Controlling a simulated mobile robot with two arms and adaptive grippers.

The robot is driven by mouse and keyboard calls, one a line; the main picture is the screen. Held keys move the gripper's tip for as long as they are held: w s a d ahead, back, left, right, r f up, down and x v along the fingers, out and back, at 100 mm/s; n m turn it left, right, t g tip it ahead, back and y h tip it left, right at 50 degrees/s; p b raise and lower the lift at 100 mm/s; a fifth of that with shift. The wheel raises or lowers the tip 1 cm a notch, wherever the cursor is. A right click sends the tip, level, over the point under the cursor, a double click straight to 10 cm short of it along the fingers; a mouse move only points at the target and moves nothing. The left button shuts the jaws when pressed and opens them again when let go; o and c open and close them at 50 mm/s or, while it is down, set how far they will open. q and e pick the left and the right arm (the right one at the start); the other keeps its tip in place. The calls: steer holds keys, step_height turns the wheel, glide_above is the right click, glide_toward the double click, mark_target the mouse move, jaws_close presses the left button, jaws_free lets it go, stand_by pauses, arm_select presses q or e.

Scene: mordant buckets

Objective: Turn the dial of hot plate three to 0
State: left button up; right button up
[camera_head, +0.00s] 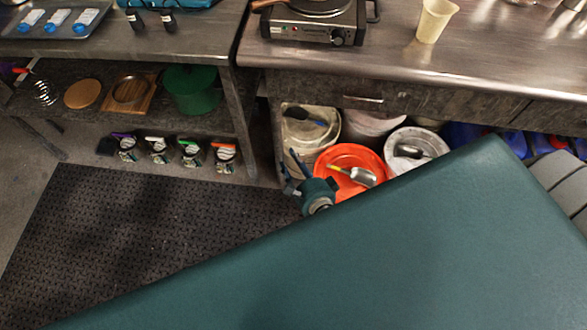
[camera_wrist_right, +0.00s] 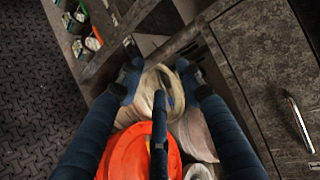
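One hot plate (camera_head: 310,22) stands on the right-hand metal counter at the top of the head view. It has a metal body, a round burner and a dark dial (camera_head: 338,38) on its front; the dial's setting is too small to read. I cannot tell the hot plate's number. My right gripper (camera_head: 291,164) is low in front of the buckets, well below the counter and apart from the hot plate. In the right wrist view its fingers (camera_wrist_right: 157,75) are spread with nothing held between them. My left gripper is not in view.
A white bucket (camera_head: 294,123), an orange bucket (camera_head: 327,160) and another white bucket (camera_head: 398,148) stand under the counter. A pale beaker (camera_head: 434,20) stands right of the hot plate. A drawer handle (camera_head: 363,99) is on the counter's front. The dark floor mat (camera_head: 150,230) is clear.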

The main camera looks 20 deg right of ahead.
steer(key=shift+s+a+f+n+g, duration=0.15)
steer(key=shift+s+f+n, duration=0.2)
steer(key=shift+f, duration=0.2)
steer(key=shift+s+a+f+n+g, duration=0.15)
steer(key=shift+s+f+n, duration=0.15)
steer(key=shift+f, duration=0.25)
steer(key=s+f+n+g+y, duration=0.2)
steer(key=s+f+n+g, duration=0.5)
steer(key=s+f+n, duration=0.85)
steer(key=s+d+f+n+g, duration=0.1)
steer(key=s+f, duration=0.3)
steer(key=s, duration=0.4)
steer(key=s+d+f+n+g+h, duration=0.1)
steer(key=s+f+n+g, duration=0.1)
steer(key=s, duration=0.6)
steer(key=s+d+f+n+g, duration=0.1)
steer(key=s+f+n+g, duration=0.1)
steer(key=s+f, duration=0.4)
steer(key=shift+s+d+f+n+g+h, duration=0.3)
steer(key=shift+s+d+f+n+h, duration=0.1)
steer(key=shift+s+n, duration=0.5)
